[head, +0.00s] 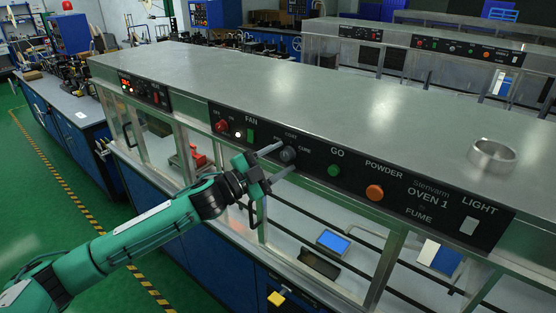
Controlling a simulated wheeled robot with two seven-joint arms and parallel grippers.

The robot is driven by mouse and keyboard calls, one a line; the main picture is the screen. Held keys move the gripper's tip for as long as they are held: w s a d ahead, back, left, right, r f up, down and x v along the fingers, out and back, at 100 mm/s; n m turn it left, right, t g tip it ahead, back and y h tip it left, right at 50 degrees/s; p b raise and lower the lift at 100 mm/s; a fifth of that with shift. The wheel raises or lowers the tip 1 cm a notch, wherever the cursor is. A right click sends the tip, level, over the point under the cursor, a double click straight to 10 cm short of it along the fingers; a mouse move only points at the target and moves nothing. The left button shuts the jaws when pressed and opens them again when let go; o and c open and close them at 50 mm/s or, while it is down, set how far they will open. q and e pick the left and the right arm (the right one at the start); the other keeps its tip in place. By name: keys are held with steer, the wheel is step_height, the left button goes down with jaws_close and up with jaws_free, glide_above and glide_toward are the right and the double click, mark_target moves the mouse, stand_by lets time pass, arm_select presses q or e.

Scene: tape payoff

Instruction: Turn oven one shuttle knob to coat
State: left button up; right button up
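The shuttle knob (288,154) is a small dark round knob on the black control panel (322,172) of oven one. Small white labels stand around it, one above it and one to its right that seems to read CURE. Its pointer direction is too small to tell. My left gripper (284,157) has its two grey fingers apart, one at the upper left of the knob and one below it. The knob shows between the fingertips; I cannot tell whether they touch it. My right gripper is not in view.
A metal ring (492,153) lies on the oven's flat top (330,100).

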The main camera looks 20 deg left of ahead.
arm_select(q)
steer(key=shift+s+a+f+b, duration=0.25)
steer(key=shift+s+a+b, duration=0.05)
steer(key=shift+b, duration=0.1)
steer(key=b+v, duration=0.7)
steer(key=v, duration=0.6)
steer(key=shift+d+r, duration=0.1)
steer(key=shift+r, duration=0.05)
